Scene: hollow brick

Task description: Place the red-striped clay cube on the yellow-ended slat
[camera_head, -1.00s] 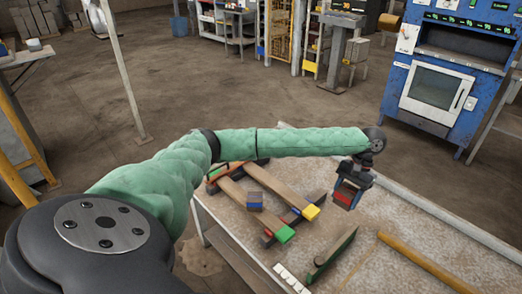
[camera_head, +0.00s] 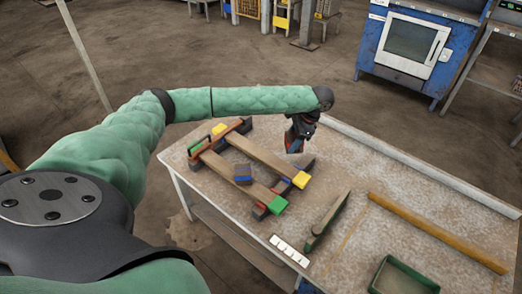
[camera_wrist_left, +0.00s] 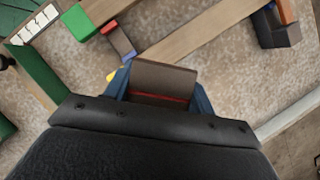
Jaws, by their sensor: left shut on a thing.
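My left gripper (camera_head: 296,142) is shut on the red-striped clay cube and holds it above the table near the yellow-ended slat. In the left wrist view the brown cube (camera_wrist_left: 165,78) with its red stripe sits between the blue fingers. The yellow-ended slat (camera_head: 265,155) lies across two dark rails; its yellow end (camera_head: 302,180) points toward the lower right. In the left wrist view the slat (camera_wrist_left: 190,35) passes beyond the cube, and its yellow tip is mostly hidden by the gripper. My right gripper is not in view.
A green-ended slat (camera_head: 255,189) lies parallel, with a blue-striped cube (camera_head: 243,174) on it. A green-sided bar (camera_head: 327,218), a white segmented strip (camera_head: 289,250), a long yellow-brown bar (camera_head: 440,234) and a green tray (camera_head: 378,276) lie on the table (camera_head: 345,160).

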